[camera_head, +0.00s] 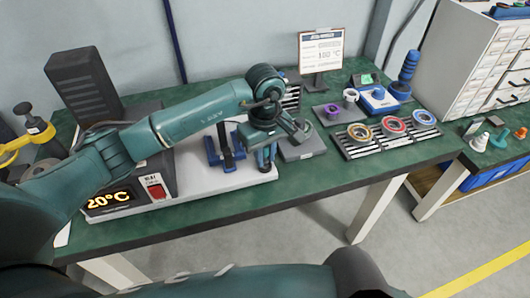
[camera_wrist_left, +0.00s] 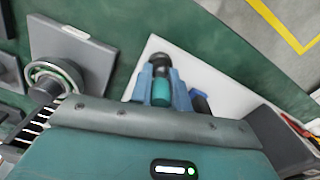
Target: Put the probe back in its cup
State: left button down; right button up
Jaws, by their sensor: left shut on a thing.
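My left gripper (camera_head: 266,158) reaches down over the right end of the white base plate. In the left wrist view its blue fingers (camera_wrist_left: 160,88) are shut on the probe (camera_wrist_left: 160,72), a short cylinder with a black upper part and a teal lower part. A round, ring-rimmed holder (camera_wrist_left: 55,78), which looks like the cup, stands by a grey plate (camera_wrist_left: 78,50) on the left of the wrist view, apart from the probe. In the head view the grey plate (camera_head: 302,150) lies just right of the gripper; the arm partly hides that area. My right gripper is out of view.
Right of the gripper are a rack of coloured rings (camera_head: 390,130), small cups (camera_head: 350,97) and a sign (camera_head: 320,50). The green table's front edge is clear.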

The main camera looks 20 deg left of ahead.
pick_arm(q)
jog(key=shift+f, duration=0.4)
jog(key=c, duration=1.3)
grip_release()
jog(key=shift+o, duration=0.2)
jog(key=shift+r+p, duration=1.85)
jog(key=shift+r, duration=2.15)
